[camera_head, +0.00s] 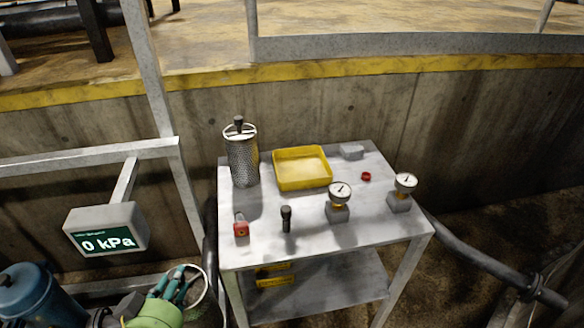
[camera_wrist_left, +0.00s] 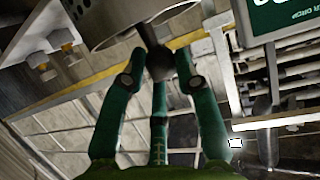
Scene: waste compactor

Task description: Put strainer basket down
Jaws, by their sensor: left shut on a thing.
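My left gripper (camera_head: 176,281) is low at the left of the head view, left of the table. In the left wrist view its green fingers (camera_wrist_left: 158,75) are shut on the dark knob (camera_wrist_left: 159,60) of a strainer basket (camera_wrist_left: 122,18) with a metal rim and crossbar. This basket's round rim (camera_head: 206,290) shows beside the fingers in the head view; its lower part is mostly hidden. A second, perforated metal strainer basket (camera_head: 243,162) with a dark knob stands upright on the table's back left. My right gripper is not in view.
The grey table (camera_head: 262,250) carries a yellow tray (camera_head: 302,184), two gauges (camera_head: 340,193), a red-ended tool (camera_head: 241,229), a dark handheld item (camera_head: 286,218) and a small red part (camera_head: 366,176). A display (camera_head: 106,230) reads 0 kPa. A blue vessel (camera_head: 35,290) stands lower left.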

